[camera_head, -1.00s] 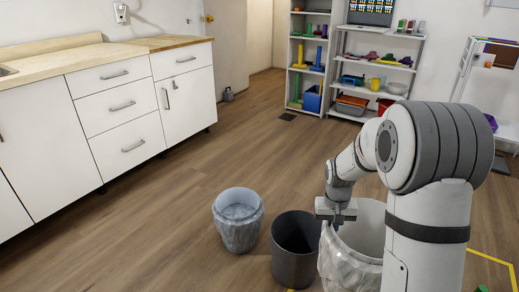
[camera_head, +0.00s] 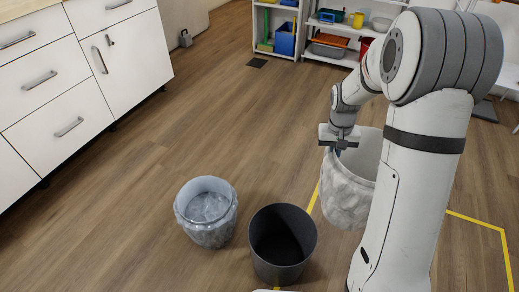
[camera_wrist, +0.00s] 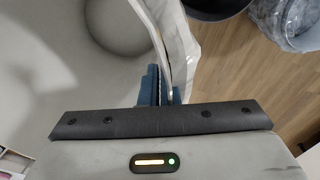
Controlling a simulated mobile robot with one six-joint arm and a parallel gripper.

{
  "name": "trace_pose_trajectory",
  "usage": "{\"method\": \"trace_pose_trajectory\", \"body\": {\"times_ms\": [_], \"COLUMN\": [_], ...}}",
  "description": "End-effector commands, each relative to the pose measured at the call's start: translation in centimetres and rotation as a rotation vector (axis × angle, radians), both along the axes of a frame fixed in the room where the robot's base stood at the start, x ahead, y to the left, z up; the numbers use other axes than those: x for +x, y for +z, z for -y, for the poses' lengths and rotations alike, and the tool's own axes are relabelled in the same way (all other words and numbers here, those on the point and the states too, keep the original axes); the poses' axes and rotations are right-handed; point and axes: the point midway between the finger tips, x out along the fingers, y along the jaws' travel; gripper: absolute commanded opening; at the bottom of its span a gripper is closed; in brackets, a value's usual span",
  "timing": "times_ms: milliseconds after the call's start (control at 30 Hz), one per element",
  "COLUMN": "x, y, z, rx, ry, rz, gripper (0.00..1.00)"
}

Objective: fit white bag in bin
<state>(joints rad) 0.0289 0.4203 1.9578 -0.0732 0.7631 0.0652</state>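The white bag (camera_head: 347,196) is open-mouthed and bucket-shaped in the head view, right of and behind the dark bin. My gripper (camera_head: 340,145) is at its near-left rim. In the wrist view my gripper (camera_wrist: 160,85) is shut on the bag's edge (camera_wrist: 177,40), with the pale inside of the bag to the left. I cannot tell whether the bag hangs clear of the floor. The dark grey bin (camera_head: 283,268) stands upright, open and empty-looking. Its edge shows at the top of the wrist view (camera_wrist: 215,5). My arm hides the bag's right side.
A second bin lined with a translucent bag (camera_head: 208,232) stands left of the dark bin, close to it. White drawer cabinets (camera_head: 70,85) are at the left. Shelves (camera_head: 335,50) stand at the back. Yellow tape (camera_head: 475,218) marks the floor.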

Motion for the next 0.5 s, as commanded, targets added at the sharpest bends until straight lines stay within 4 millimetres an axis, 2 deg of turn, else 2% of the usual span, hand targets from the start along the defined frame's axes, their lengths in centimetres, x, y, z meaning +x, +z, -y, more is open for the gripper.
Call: {"method": "trace_pose_trajectory", "body": {"times_ms": [367,467,500], "x": [0.1,0.0,-0.1], "y": [0.1,0.6,0.8], "z": [-1.5,-3.1,-4.2], "rx": [0.000,0.001,0.001], "ry": [0.034,0.029,0.023], "rz": [0.000,-0.001,-0.003], "gripper": [0.00,0.00,0.00]}}
